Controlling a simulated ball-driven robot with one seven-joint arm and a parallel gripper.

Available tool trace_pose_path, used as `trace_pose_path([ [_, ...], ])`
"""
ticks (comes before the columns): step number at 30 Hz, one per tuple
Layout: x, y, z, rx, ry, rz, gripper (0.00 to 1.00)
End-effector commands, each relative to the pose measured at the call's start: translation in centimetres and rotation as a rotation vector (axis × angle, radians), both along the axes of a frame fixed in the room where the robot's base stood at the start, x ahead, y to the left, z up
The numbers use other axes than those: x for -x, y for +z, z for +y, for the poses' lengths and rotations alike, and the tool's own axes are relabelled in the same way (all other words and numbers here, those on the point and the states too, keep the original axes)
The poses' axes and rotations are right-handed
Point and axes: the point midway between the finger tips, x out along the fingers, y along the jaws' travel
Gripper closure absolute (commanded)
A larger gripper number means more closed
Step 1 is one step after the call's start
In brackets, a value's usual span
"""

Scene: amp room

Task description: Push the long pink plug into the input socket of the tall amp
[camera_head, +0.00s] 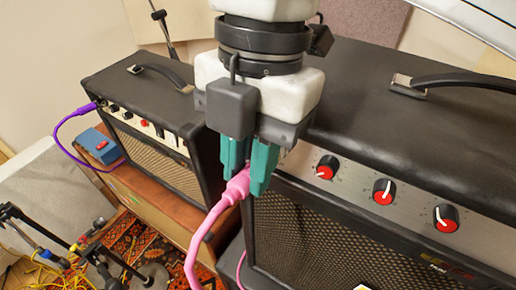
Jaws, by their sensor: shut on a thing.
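My gripper (246,172) hangs in the middle of the view, its teal fingers shut on the pink plug (238,187). The plug's thick pink cable (199,238) curves down and to the left. A large black amp (400,98) fills the right side, with a silver panel (345,187) and red-and-black knobs. The plug is at the left end of this panel. My fingers hide the plug's tip and any input socket there, so I cannot tell whether the tip is in a socket.
A smaller black amp (165,115) stands at the left on a brown wooden cabinet (150,212), with a purple cable (67,125) plugged into it. A blue pedal (97,146) sits beside it. Microphone stands (45,237) and yellow cables (45,275) are at lower left.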

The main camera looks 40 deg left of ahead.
Motion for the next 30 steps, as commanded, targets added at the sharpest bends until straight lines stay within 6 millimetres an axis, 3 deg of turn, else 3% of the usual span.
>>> trace_pose_path([
  [30, -0.75, -0.16, 0.2, 0.0, 0.0, 0.0, 1.0],
])
